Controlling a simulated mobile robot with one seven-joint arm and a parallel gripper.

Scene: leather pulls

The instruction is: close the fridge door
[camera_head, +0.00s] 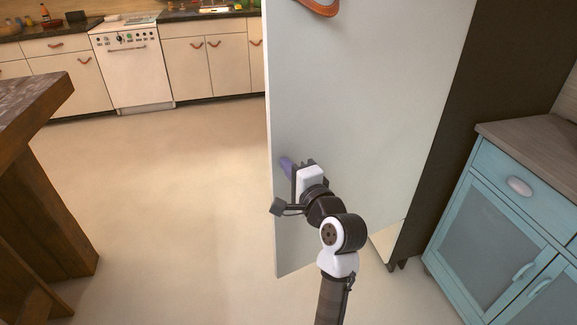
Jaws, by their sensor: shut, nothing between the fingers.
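The fridge door (365,110) is a large pale grey panel standing swung out in the middle of the head view. Its free edge is at the left, and its right side is by the dark fridge side (455,110). An orange-brown leather pull (318,7) shows near the top, partly cut off by the frame. My gripper (303,167) is shut and empty in front of the door's lower left part. A small purple piece shows beside its fingers. I cannot tell whether the gripper touches the door. The fridge interior is hidden.
A blue cabinet (505,215) stands at the right. A wooden table (40,100) is at the left. Cream cabinets (210,60) and a white stove (130,65) line the back wall. The floor (170,200) left of the door is clear.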

